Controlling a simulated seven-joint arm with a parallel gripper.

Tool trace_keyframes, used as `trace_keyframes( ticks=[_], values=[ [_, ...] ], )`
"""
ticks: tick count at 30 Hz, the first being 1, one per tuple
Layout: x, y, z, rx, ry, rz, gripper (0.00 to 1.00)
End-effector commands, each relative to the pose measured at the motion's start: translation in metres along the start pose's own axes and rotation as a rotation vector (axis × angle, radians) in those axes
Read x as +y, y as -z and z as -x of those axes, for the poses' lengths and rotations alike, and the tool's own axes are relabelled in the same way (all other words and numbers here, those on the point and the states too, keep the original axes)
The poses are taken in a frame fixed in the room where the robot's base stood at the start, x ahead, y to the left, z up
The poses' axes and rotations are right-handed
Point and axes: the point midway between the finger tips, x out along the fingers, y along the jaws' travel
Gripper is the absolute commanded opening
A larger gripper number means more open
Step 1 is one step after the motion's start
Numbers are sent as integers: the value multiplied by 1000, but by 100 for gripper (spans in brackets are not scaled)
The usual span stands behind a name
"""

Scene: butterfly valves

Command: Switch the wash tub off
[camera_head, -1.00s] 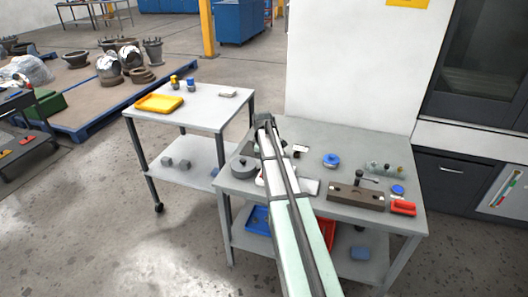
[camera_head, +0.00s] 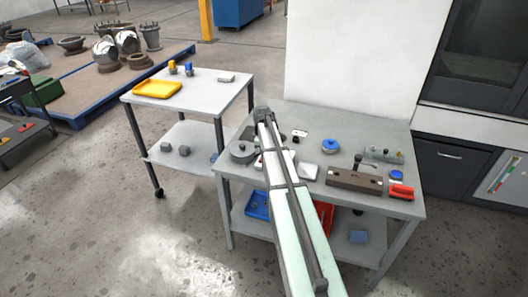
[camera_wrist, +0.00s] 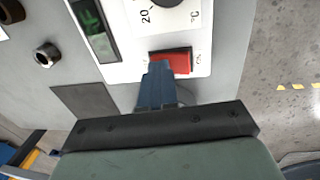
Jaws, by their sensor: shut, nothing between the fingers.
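In the wrist view a white control panel (camera_wrist: 127,45) carries a red rocker switch (camera_wrist: 183,61), a black dial (camera_wrist: 168,3) marked 20 and °C, and a dark green display (camera_wrist: 91,27). My gripper (camera_wrist: 160,69) is shut and empty. Its blue fingertips overlap the lower left part of the red switch in the picture; I cannot tell whether they touch it. In the head view my gripper (camera_head: 263,112) is over the left back part of the grey table (camera_head: 235,187). My arm hides much of the unit beneath it there, and the switch cannot be made out.
On the table are a grey round part (camera_head: 243,152), a blue-topped round part (camera_head: 330,146), a brown block (camera_head: 354,180) with a lever, and a red item (camera_head: 401,191). A cart (camera_head: 205,92) with a yellow tray (camera_head: 158,89) stands left. A white wall (camera_head: 348,55) rises behind.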

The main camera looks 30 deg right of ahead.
Motion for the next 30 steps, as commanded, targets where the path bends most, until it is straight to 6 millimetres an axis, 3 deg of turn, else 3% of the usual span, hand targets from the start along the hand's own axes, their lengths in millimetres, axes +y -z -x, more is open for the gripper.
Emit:
trace_keyframes(
  ticks=[21,30],
  values=[
    [-18,-1,2,-2,8,1,0],
    [-17,0,3,-1,4,0,0]
  ],
)
